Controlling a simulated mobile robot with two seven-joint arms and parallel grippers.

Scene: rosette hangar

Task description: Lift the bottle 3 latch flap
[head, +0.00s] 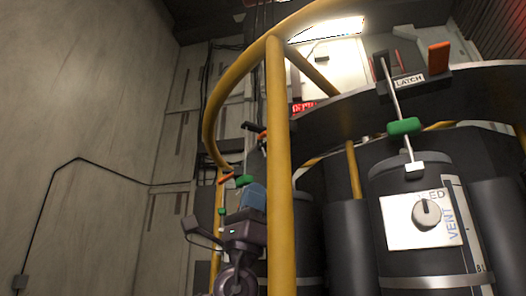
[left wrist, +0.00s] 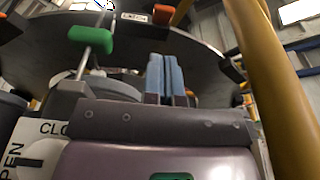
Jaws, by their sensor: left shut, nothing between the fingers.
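An orange latch flap (head: 439,56) stands up beside a LATCH label (head: 409,81) on the dark ring, above a black bottle (head: 408,262). Smaller orange flaps show farther left, one (head: 255,127) above my left gripper (head: 253,196). In the left wrist view, an orange flap (left wrist: 163,14) sits beside a label on the ring, and another (left wrist: 243,86) is at right. I cannot tell which flap is bottle 3's. The left gripper's blue fingers (left wrist: 165,75) are shut and empty, below the ring and apart from the flaps. My right gripper is out of view.
A yellow rail post (head: 280,170) stands close to the right of my left gripper and partly hides the arm. Green-handled rods (head: 405,127) rise from the bottles to the ring. A white panel with a knob (head: 427,213) is on the near bottle. Open room lies left, before the grey wall (head: 90,120).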

